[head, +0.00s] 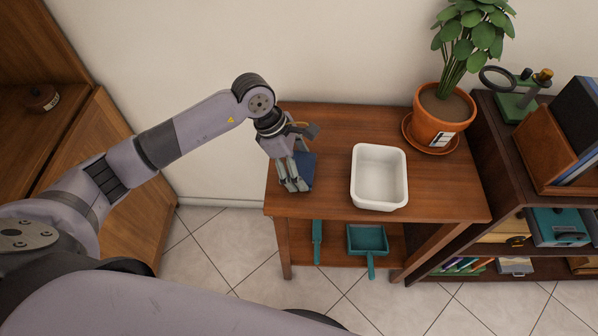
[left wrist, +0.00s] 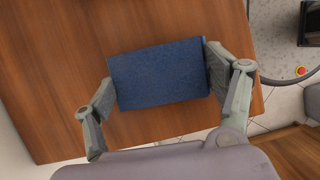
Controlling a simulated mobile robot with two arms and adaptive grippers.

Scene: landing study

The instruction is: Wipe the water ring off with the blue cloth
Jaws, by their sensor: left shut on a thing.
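The blue cloth (left wrist: 160,72) is a flat, folded rectangle over the left part of the brown wooden table (head: 332,128). My left gripper (head: 296,186) points down at the table's left end. Its two fingers are shut on the cloth from opposite sides, as the left wrist view (left wrist: 158,80) shows. In the head view the cloth (head: 306,170) shows partly behind the fingers. I cannot tell whether it touches the tabletop. No water ring is visible; the cloth and gripper hide part of the top. My right gripper is not in view.
A white tub (head: 356,190) stands mid-table, right of the cloth. A potted plant (head: 436,128) on a saucer is at the back right. A teal dustpan (head: 367,240) and brush (head: 317,240) are on the lower shelf. A bookcase (head: 484,140) stands right.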

